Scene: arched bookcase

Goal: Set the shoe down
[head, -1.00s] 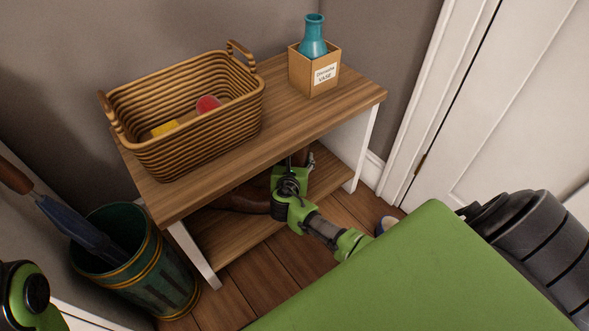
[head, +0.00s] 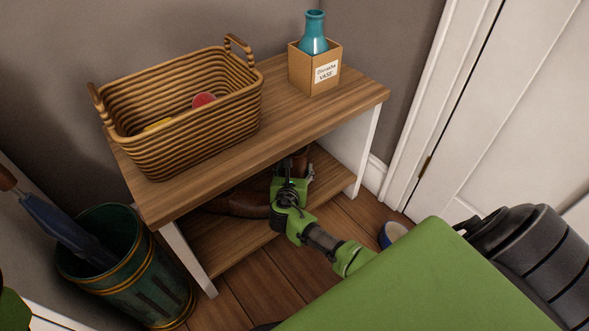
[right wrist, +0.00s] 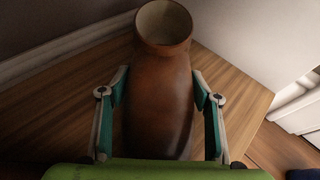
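A brown leather shoe (right wrist: 157,95), boot-like with an open round top, stands between the fingers of my right gripper (right wrist: 161,88) in the right wrist view. The fingers lie close along both its sides and look shut on it. In the head view my right gripper (head: 292,188) is at the lower shelf (head: 230,240), under the bench top, and the shoe (head: 299,162) shows partly behind it. Whether its sole touches the shelf is hidden. Another brown shoe (head: 240,203) lies on the shelf to the left. My left gripper is not in view.
The wooden bench top (head: 265,125) is close above my right gripper. It bears a wicker basket (head: 190,125) and a boxed teal vase (head: 314,65). A green umbrella bin (head: 125,270) stands at left. A small round container (head: 392,234) is on the floor at right.

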